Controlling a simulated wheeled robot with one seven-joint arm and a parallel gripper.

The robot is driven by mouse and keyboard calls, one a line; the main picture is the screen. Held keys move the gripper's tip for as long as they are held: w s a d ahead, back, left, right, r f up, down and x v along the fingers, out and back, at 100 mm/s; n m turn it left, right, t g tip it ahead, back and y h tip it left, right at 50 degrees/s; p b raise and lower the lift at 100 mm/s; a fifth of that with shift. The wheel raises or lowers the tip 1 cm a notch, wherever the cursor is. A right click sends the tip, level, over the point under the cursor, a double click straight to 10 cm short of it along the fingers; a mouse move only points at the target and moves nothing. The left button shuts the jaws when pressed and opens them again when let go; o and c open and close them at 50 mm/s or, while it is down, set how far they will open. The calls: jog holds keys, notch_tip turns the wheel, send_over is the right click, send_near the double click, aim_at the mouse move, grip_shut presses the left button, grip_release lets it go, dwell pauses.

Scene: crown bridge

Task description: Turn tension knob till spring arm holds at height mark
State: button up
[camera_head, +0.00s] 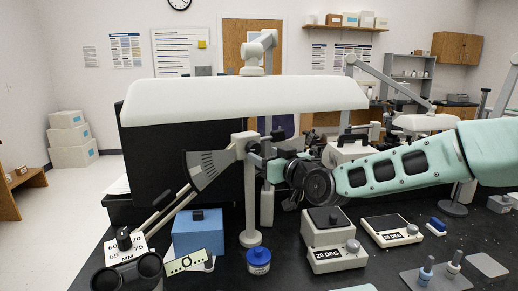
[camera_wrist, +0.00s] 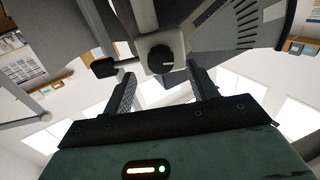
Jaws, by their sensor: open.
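A dark round knob (camera_wrist: 160,57) with a pale line on its face sits on a grey post in the wrist view. My gripper (camera_wrist: 160,72) is open, with one finger on each side just below the knob; I cannot tell whether they touch it. In the head view my gripper (camera_head: 272,161) is beside the stand's joint, and the knob is hard to make out. A grey fan-shaped scale plate (camera_head: 208,166) is left of the joint; it also shows in the wrist view (camera_wrist: 238,24). The slanting spring arm (camera_head: 168,209) reaches down left toward a card with numbers and MM (camera_head: 127,245).
A long white lamp-like bar (camera_head: 245,100) spans above the joint. Black binocular tubes (camera_head: 128,272) are front left.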

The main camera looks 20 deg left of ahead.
aim_at(256, 151)
jog(key=shift+p+x, duration=0.3)
jog(key=shift+x, duration=1.65)
